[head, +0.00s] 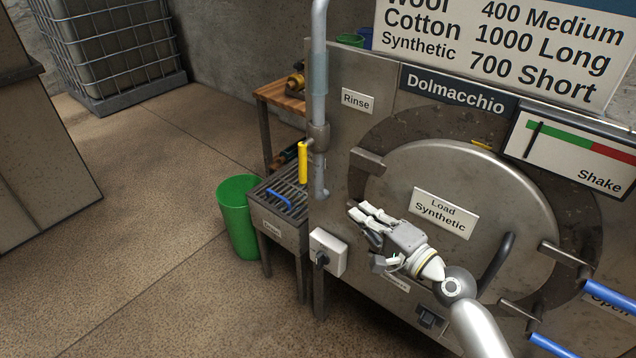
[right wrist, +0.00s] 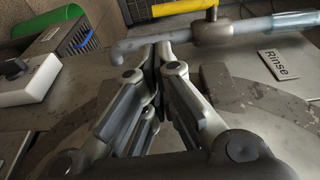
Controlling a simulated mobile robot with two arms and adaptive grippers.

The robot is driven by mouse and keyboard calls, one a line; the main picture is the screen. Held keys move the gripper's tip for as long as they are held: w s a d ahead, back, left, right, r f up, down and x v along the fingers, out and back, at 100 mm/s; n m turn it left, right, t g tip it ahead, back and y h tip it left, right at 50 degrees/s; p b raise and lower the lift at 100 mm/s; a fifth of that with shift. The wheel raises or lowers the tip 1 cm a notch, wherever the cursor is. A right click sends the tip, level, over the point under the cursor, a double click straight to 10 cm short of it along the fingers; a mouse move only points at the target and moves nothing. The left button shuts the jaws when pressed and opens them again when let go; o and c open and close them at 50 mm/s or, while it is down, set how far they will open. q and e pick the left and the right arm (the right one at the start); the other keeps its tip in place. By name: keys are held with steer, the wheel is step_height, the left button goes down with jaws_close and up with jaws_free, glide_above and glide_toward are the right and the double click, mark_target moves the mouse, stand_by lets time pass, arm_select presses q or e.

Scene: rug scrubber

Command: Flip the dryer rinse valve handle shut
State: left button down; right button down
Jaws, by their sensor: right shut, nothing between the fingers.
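The rinse valve handle is a yellow lever (head: 303,163) on the grey vertical pipe (head: 319,90) at the left edge of the dryer, beside the "Rinse" label (head: 358,101). In the head view it hangs down along the pipe. In the right wrist view the yellow handle (right wrist: 184,8) lies at the top edge, past the pipe (right wrist: 240,32). My right gripper (head: 357,212) is shut and empty, in front of the dryer face, below and right of the handle and apart from it. In the right wrist view its fingers (right wrist: 160,50) come together near the pipe's lower end. My left gripper is not in view.
The round dryer door (head: 400,180) is right of the pipe. A switch box (head: 328,252) sits low on the dryer. A grated drain stand (head: 280,215) and a green bin (head: 238,225) stand to the left. The floor further left is clear.

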steer(key=shift+s+a+r+y, duration=0.15)
steer(key=shift+a+r+y, duration=0.05)
steer(key=shift+r, duration=0.4)
steer(key=shift+s+a+r+y, duration=0.1)
steer(key=shift+a+r+y, duration=0.1)
steer(key=shift+r, duration=0.4)
steer(key=shift+p+x, duration=0.7)
steer(key=shift+x, duration=6.3)
